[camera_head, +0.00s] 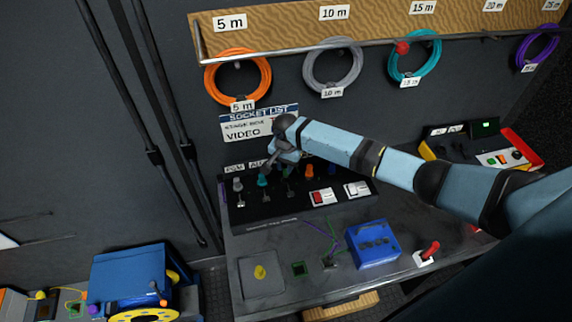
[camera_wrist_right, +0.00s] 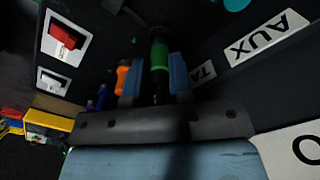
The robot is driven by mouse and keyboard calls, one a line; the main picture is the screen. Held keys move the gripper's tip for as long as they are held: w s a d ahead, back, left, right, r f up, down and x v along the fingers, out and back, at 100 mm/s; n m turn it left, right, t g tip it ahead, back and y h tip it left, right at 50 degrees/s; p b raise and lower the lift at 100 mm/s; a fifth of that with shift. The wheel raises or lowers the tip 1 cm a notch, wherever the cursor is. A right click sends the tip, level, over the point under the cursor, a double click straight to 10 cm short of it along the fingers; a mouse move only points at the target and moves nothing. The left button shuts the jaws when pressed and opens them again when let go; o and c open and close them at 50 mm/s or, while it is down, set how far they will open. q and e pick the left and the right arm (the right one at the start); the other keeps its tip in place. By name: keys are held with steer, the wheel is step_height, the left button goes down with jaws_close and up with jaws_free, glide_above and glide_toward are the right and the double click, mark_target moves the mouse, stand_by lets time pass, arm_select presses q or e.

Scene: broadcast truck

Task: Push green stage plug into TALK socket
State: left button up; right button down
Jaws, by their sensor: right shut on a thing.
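My right gripper (camera_wrist_right: 155,72) is shut on the green stage plug (camera_wrist_right: 159,52), which stands between the two blue fingers in the right wrist view. In the head view my right gripper (camera_head: 279,160) is at the upper part of the black socket panel (camera_head: 300,205), and the plug is mostly hidden there. A white label (camera_wrist_right: 204,72) beginning "TA" shows beside the fingers in the wrist view. The TALK socket itself cannot be made out, so I cannot tell whether the plug touches it. My left gripper is not in view.
An orange plug (camera_head: 308,171) and a teal plug (camera_head: 263,181) sit on the panel near the gripper. A red switch (camera_head: 322,197) and a white switch (camera_head: 357,189) are to the right. A blue box (camera_head: 373,243) stands on the desk in front.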

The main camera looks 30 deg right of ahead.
steer(key=shift+f+b, duration=0.45)
steer(key=shift+f, duration=0.65)
steer(key=c, duration=0.9)
jaws_free()
steer(key=shift+c, duration=0.2)
steer(key=shift+r, duration=0.1)
step_height(320, 180, up, 13)
steer(key=shift+f+b, duration=0.15)
steer(key=shift+b, duration=0.5)
steer(key=shift+r, duration=0.45)
